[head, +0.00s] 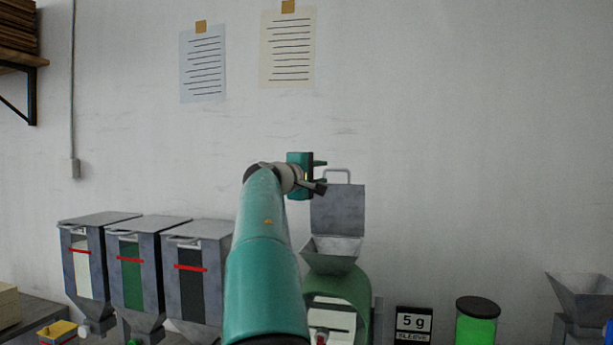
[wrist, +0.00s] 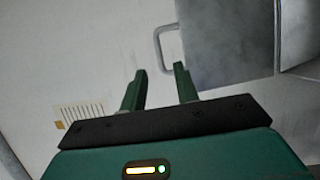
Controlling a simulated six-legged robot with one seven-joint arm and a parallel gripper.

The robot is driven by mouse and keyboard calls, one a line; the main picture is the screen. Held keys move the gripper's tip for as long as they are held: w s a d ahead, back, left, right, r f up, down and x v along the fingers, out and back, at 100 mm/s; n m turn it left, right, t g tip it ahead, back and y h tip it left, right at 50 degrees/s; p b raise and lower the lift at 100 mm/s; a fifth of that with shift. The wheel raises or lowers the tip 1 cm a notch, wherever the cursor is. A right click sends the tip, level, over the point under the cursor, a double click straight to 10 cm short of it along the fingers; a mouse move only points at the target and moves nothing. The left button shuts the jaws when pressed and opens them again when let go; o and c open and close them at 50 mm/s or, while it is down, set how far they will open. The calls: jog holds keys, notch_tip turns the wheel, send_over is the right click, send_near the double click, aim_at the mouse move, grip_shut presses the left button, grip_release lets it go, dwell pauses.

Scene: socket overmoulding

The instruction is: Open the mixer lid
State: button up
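The mixer is a green rounded machine (head: 350,290) with a grey hopper (head: 332,255) on top. Its grey lid (head: 338,210) stands upright, raised at the back of the hopper, which is open. The lid's loop handle (head: 337,171) is at its upper edge. My gripper (head: 323,172) is beside the handle, at the lid's upper left. In the wrist view my gripper (wrist: 160,69) is open with nothing between its fingers. The handle (wrist: 160,42) and lid (wrist: 225,40) show beyond the fingertips; the handle looks clear of both fingers.
Several grey bins (head: 200,240) with coloured windows stand left of my arm. The wall behind the lid carries two paper sheets (head: 288,50).

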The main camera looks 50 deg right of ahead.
jog(key=a, duration=0.5)
jog(key=shift+a+f, duration=0.1)
jog(key=shift+a, duration=0.1)
dwell(0.5)
